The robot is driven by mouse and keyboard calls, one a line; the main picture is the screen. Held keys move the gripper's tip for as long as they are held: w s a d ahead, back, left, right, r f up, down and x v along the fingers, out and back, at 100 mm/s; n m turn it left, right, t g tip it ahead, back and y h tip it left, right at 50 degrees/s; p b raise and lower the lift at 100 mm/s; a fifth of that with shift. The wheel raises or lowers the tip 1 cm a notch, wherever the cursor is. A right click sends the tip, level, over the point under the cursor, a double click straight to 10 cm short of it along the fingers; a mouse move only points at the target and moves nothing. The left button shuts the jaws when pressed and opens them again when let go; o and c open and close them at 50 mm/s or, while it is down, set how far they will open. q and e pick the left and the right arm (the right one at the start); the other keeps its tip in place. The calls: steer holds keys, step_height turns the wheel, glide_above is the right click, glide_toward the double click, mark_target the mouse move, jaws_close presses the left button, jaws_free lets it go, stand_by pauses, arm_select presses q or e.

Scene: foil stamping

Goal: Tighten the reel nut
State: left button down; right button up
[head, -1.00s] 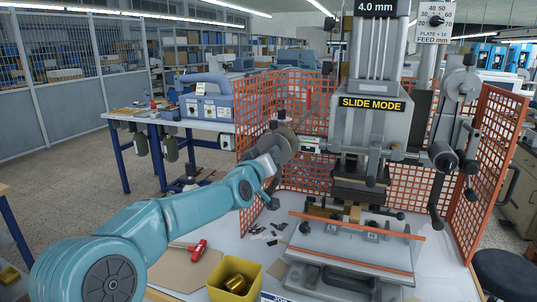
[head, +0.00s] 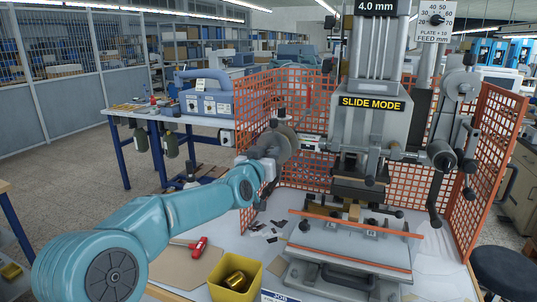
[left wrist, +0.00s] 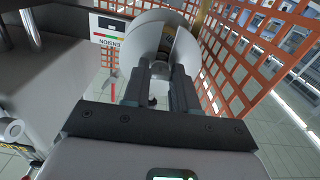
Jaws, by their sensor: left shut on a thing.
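The foil reel (head: 287,140), a grey disc with a tan part, sits on the left side of the stamping press (head: 372,125). My left gripper (head: 268,156) is up against the reel's near face. In the left wrist view the round reel (left wrist: 186,50) stands just beyond the fingers. My left gripper (left wrist: 153,85) is shut on a small dark part there, at the reel's centre, which I take to be the reel nut (left wrist: 153,99). The fingers hide most of the nut. My right gripper is not in view.
Orange mesh guards (head: 490,150) stand behind and beside the press. A yellow bin (head: 222,283) with a gold roll, a red-handled tool (head: 198,248) and a brown board (head: 172,266) lie at the front left.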

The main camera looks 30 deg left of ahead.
arm_select(q)
steer(key=shift+f, duration=0.1)
steer(key=c, duration=0.9)
jaws_free()
steer(key=shift+s, duration=0.15)
steer(key=b+v, duration=0.3)
steer(key=v, duration=1.3)
steer(key=shift+b, duration=0.3)
steer(key=shift+s, duration=0.1)
